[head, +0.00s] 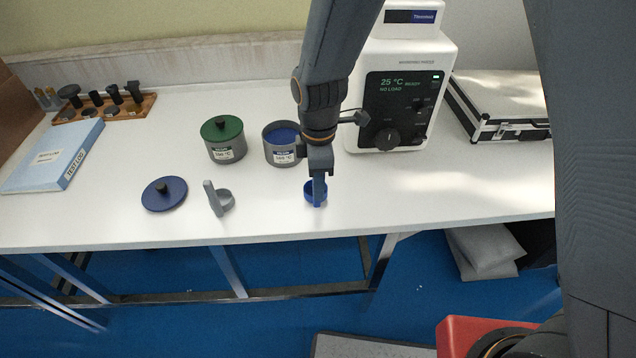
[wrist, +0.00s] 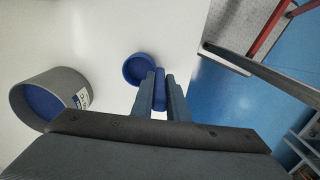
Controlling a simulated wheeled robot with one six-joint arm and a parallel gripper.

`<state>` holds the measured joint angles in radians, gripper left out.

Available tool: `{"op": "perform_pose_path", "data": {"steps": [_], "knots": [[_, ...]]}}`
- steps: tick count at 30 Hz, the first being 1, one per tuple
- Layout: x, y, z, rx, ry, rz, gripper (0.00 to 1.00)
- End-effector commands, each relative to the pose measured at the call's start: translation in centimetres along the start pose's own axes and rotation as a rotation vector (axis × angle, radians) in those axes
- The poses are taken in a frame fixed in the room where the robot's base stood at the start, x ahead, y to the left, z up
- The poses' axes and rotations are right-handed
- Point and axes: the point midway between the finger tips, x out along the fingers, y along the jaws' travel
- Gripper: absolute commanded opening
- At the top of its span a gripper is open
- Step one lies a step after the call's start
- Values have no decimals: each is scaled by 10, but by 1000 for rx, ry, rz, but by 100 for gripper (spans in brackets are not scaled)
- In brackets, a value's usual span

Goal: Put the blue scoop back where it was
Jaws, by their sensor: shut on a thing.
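The blue scoop (head: 311,187) is at the front part of the white table, below my arm in the head view. My gripper (head: 319,176) points down over it and is shut on its handle. In the wrist view the scoop's round cup (wrist: 138,69) lies just beyond the fingertips, with its handle between the fingers of my gripper (wrist: 160,82). Whether the cup touches the table I cannot tell. A grey scoop (head: 223,202) with an upright handle stands to the left on the table.
A grey pot with blue contents (head: 281,157) stands open behind the scoop; its blue lid (head: 164,194) lies at left. A green-lidded pot (head: 224,145), a tester (head: 400,100), a case (head: 505,108) and a binder (head: 55,157) surround it. The table's front edge is near.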

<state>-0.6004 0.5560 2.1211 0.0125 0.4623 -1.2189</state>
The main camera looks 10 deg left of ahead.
Motion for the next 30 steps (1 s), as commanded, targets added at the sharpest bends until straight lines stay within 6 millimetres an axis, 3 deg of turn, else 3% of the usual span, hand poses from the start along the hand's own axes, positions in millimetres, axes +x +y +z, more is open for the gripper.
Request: {"op": "perform_pose_path", "data": {"steps": [13, 14, 16, 25, 30], "knots": [[7, 0, 1, 1, 0, 0, 0], [6, 0, 1, 1, 0, 0, 19], [6, 0, 1, 1, 0, 0, 31], [5, 0, 1, 1, 0, 0, 33], [-5, 2, 0, 1, 1, 4, 33]]}}
